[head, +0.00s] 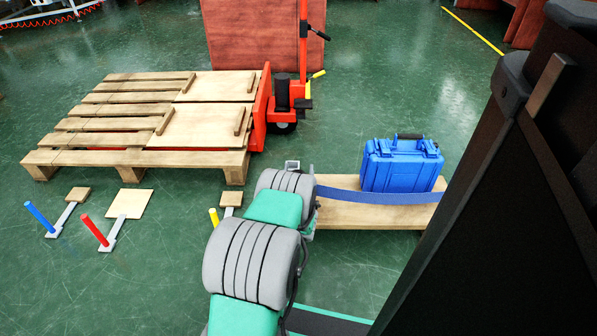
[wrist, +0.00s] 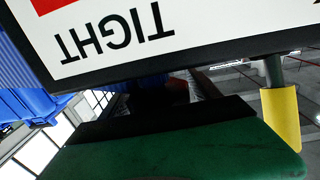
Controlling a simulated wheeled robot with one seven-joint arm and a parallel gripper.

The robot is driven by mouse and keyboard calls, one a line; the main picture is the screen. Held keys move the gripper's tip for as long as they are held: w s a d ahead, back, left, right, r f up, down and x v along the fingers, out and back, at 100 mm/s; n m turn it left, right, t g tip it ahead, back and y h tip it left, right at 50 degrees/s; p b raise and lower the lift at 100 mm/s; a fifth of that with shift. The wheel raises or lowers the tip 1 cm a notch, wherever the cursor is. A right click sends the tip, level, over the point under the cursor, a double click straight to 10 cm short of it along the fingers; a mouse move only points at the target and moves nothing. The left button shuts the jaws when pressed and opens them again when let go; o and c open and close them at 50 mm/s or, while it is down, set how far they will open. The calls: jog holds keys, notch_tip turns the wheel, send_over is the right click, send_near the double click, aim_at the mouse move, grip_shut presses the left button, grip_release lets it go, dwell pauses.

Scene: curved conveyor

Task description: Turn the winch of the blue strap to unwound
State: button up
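The strap's left end goes behind my arm, and the winch cannot be made out clearly in the head view. The wrist view shows a sign (wrist: 130,35) with the upside-down word TIGHT and some red. A yellow handle (wrist: 281,118) on a grey shaft stands right of the sign. A dark green part fills the bottom of the wrist view, perhaps my gripper. In the head view my arm hides my gripper, so its fingers and any contact are not visible.
A wooden pallet (head: 130,157) on an orange pallet jack (head: 304,100) stands behind at left. Green floor is clear at the lower left.

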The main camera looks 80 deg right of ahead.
jog(key=c, duration=1.2)
jog(key=shift+o, duration=0.2)
jog(key=shift+n+t, duration=0.4)
jog(key=shift+t, duration=0.2)
jog(key=n+t, duration=0.1)
jog(key=n+t+y, duration=0.1)
jog(key=t, duration=0.1)
jog(key=n+t+y, duration=0.1)
jog(key=shift+w+a+f+t, duration=0.1)
jog(key=shift+w+a+t, duration=0.2)
jog(key=shift+w, duration=0.1)
jog(key=n+t+y, duration=0.2)
jog(key=w+n+t+y, duration=0.1)
jog(key=t+y, duration=0.1)
jog(key=a+n+t+y, duration=0.1)
jog(key=n+t+y, duration=0.1)
jog(key=shift+w+n, duration=0.2)
jog(key=shift+n, duration=0.1)
jog(key=o, duration=1.4)
jog(key=shift+c, duration=0.2)
